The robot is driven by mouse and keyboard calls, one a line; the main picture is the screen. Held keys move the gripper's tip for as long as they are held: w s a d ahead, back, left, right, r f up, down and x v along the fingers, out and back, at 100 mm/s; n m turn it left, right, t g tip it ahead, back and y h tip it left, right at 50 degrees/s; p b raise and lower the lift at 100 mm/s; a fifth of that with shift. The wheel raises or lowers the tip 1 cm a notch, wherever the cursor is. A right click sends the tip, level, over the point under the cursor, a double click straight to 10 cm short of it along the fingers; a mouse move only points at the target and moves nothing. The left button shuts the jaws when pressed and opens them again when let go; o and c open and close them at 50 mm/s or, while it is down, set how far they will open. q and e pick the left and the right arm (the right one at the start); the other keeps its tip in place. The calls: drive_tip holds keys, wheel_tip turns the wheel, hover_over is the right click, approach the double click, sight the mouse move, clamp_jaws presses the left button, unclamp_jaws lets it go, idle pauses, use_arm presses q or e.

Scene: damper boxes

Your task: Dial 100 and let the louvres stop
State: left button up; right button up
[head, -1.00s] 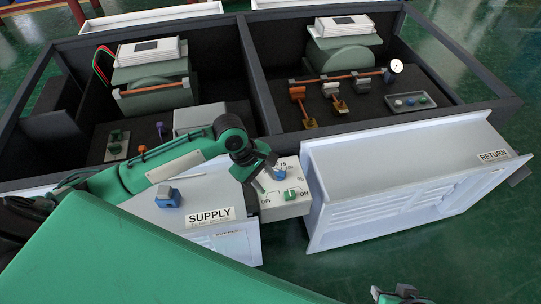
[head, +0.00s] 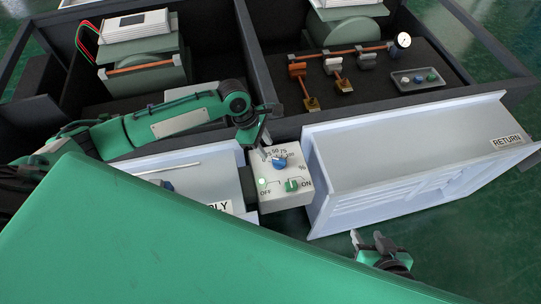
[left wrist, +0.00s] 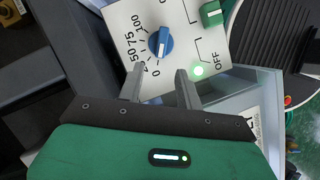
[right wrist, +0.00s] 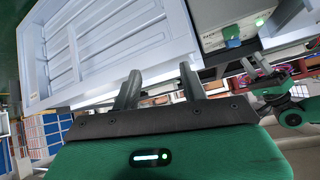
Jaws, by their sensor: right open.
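The control box (head: 270,190) is white with a blue dial knob (head: 280,163), a green switch (head: 292,185) and a lit green lamp (head: 263,182) near OFF. In the left wrist view the knob (left wrist: 160,43) has a white line and a scale from 0 to 100; the line appears to lie toward the 0 side. My left gripper (head: 264,143) is at the box's back left, beside the knob. Its fingers (left wrist: 160,82) are apart and empty, short of the knob. My right gripper (head: 368,240) is open and empty, low in front of the right damper; its fingers (right wrist: 160,85) are apart.
The supply damper (head: 190,180) stands left of the control box, and the white RETURN damper (head: 400,165) stands right of it, its louvres (right wrist: 105,50) appearing in the right wrist view. Dark bays with motors lie behind. The green floor (head: 470,245) is clear at right.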

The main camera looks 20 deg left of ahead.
sight(279, 162)
use_arm(q)
drive_tip(key=b+x, duration=0.1)
drive_tip(key=x, duration=0.3)
drive_tip(key=shift+d+f, duration=0.3)
drive_tip(key=shift+f, duration=0.3)
use_arm(e)
drive_tip(key=shift+w+a+r+t+y, duration=0.1)
drive_tip(key=shift+w+a+t+y, duration=0.2)
drive_tip(key=shift+a+t, duration=0.35)
drive_tip(key=shift+w+a+t+y, duration=0.15)
drive_tip(key=shift+a+t+y, duration=0.2)
drive_tip(key=shift+a, duration=0.45)
use_arm(q)
clamp_jaws()
